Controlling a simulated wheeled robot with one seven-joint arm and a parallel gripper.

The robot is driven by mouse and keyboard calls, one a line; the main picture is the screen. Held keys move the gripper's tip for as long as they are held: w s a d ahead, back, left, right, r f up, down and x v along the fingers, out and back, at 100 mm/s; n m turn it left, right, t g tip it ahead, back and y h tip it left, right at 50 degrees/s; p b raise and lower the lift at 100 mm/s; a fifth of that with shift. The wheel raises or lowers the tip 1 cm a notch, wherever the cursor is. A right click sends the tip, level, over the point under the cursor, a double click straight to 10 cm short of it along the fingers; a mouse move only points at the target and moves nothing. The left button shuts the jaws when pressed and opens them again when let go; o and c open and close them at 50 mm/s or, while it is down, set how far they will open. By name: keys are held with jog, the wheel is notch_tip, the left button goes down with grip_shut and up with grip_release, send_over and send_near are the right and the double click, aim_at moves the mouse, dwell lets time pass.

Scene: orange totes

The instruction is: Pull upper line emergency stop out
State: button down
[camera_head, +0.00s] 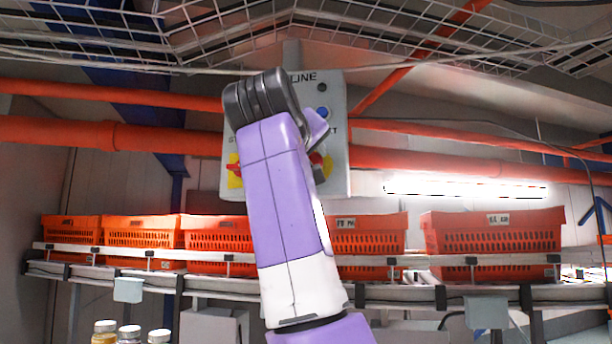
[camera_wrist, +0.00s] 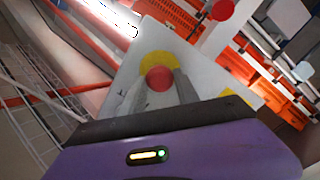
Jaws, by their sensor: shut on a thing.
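A grey control panel (camera_head: 338,92) marked "LINE" hangs above the conveyor, largely covered by my purple arm in the head view. In the wrist view the emergency stop (camera_wrist: 158,78) is a round red button on a yellow disc, on the face of the grey panel (camera_wrist: 205,80). My gripper (camera_wrist: 159,84) is shut on this red button, one finger on each side of it.
A blue button (camera_head: 322,112) sits on the panel's right part. A red and yellow control (camera_head: 235,172) shows at its left edge. Orange totes (camera_head: 495,232) stand in a row on the conveyor below. Orange pipes (camera_head: 110,134) and wire cable trays (camera_head: 350,18) run nearby.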

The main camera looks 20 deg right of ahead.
jog(key=shift+s+a+f, duration=0.1)
jog(key=shift+a, duration=0.05)
jog(key=c, duration=0.9)
grip_release()
jog(key=shift+s, duration=0.1)
jog(key=b+v, duration=0.3)
jog(key=v, duration=0.4)
jog(key=shift+s+a, duration=0.25)
jog(key=shift+s, duration=0.05)
